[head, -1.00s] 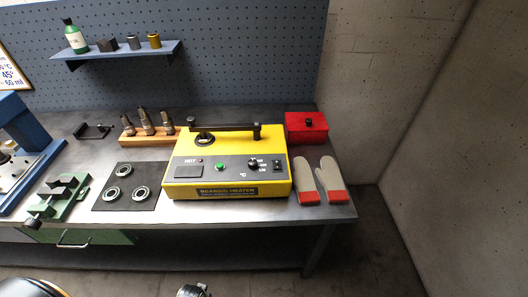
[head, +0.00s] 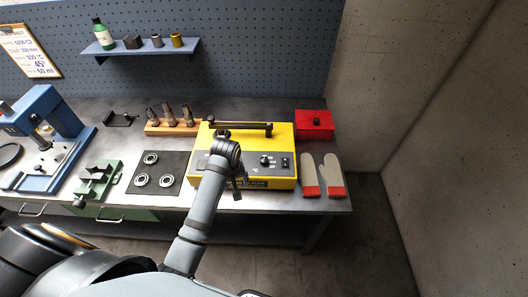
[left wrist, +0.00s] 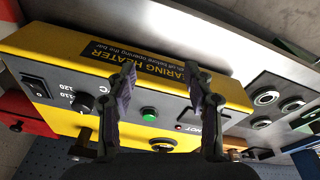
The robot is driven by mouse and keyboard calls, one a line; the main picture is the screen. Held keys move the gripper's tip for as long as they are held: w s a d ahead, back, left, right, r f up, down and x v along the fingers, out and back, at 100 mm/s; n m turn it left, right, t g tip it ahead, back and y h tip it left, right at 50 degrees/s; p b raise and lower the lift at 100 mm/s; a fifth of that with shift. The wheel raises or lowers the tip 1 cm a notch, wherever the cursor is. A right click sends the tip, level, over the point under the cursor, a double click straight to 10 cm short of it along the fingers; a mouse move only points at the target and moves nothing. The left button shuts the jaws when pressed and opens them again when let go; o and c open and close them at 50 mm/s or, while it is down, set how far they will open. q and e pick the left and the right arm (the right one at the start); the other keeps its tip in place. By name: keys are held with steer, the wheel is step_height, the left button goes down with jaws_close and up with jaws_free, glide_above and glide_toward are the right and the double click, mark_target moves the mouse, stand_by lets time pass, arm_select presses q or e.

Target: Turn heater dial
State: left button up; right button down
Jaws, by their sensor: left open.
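The yellow bearing heater (head: 285,145) stands on the bench. Its black dial (head: 265,160) is on the grey front panel, right of my left wrist in the head view. In the left wrist view the dial (left wrist: 84,104) lies left of both fingers, beside printed temperature marks; its exact setting is hard to read. My left gripper (left wrist: 162,75) is open and empty above the panel, its fingers either side of the green button (left wrist: 149,114). In the head view my arm hides the panel's left part. My right gripper is not in view.
The heater's black rocker switch (left wrist: 36,88) is beyond the dial. A red box (head: 312,125) and mitts (head: 310,178) lie right of the heater. Left are a dark mat (head: 148,190) with bearing rings, a wooden block (head: 155,129) with metal pieces, and a blue press (head: 62,105).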

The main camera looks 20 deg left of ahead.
mark_target(264, 159)
arm_select(q)
steer(key=w+r+n, duration=0.1)
steer(key=w, duration=0.1)
steer(key=w+d+r+n, duration=0.1)
steer(key=w, duration=0.1)
steer(key=w+d+r+n, duration=0.1)
steer(key=w, duration=0.1)
steer(key=shift+w+d+r+g, duration=0.1)
steer(key=shift+w+r+g, duration=0.25)
steer(key=shift+r+g, duration=0.05)
steer(key=w+d+r+n+g, duration=0.1)
steer(key=w+d+r+n, duration=0.35)
steer(key=w+r, duration=0.25)
steer(key=shift+h, duration=0.3)
steer(key=f+p, duration=0.1)
steer(key=f, duration=0.2)
steer(key=f+p, duration=0.1)
steer(key=f, duration=0.3)
steer(key=f+p, duration=0.1)
steer(key=f, duration=0.2)
steer(key=shift+s+a+f, duration=0.2)
steer(key=shift+a+f, duration=0.1)
steer(key=shift+f, duration=0.05)
jaws_close()
